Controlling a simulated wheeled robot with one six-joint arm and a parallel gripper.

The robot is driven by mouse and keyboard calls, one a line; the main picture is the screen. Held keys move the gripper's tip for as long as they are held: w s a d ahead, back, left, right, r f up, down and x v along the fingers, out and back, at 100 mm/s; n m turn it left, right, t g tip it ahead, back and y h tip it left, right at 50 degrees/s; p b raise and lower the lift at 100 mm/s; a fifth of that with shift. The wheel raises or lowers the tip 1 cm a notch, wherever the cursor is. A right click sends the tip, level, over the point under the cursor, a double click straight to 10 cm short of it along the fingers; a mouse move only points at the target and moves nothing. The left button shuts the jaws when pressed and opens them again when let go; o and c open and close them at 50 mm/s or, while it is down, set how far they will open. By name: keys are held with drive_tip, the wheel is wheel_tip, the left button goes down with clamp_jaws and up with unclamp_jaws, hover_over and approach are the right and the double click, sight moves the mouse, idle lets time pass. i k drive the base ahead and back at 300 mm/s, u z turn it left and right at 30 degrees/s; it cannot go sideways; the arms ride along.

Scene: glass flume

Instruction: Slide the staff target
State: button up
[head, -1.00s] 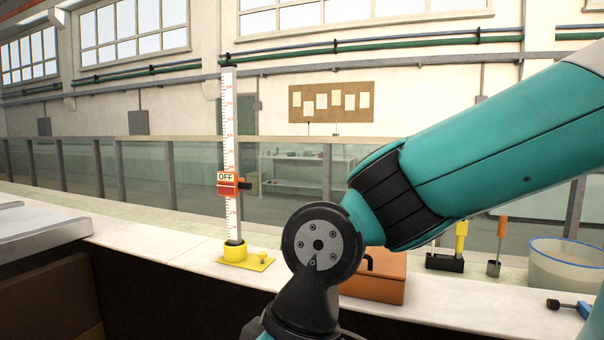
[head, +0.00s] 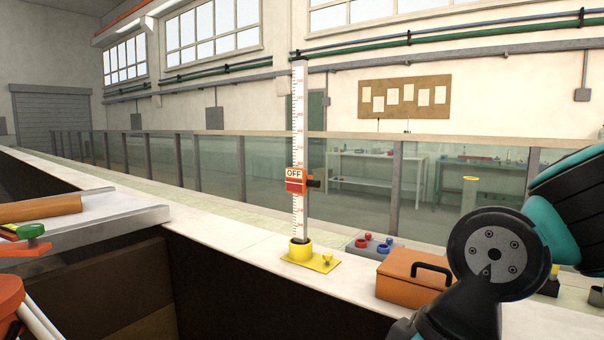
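The staff (head: 299,130) is a white upright post with red scale marks, standing in a yellow base (head: 310,257) on the pale ledge. The target (head: 295,181) is a red block with a white "OFF" label, sitting on the lower half of the staff. A dark knob (head: 314,183) sticks out from the target's right side. My arm shows at the lower right, well apart from the staff. My gripper is outside the picture.
An orange box with a black handle (head: 408,276) stands on the ledge (head: 230,225) right of the staff. Red and blue knobs on a grey block (head: 372,245) sit behind it. A metal tray (head: 110,222) with a brown roll lies left. Glass panels (head: 345,180) run behind the ledge.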

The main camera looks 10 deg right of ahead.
sight(297, 181)
drive_tip(key=z, duration=0.15)
drive_tip(key=k, duration=0.3)
drive_tip(key=u, duration=0.7)
drive_tip(key=i, duration=1.2)
drive_tip(key=u, duration=0.15)
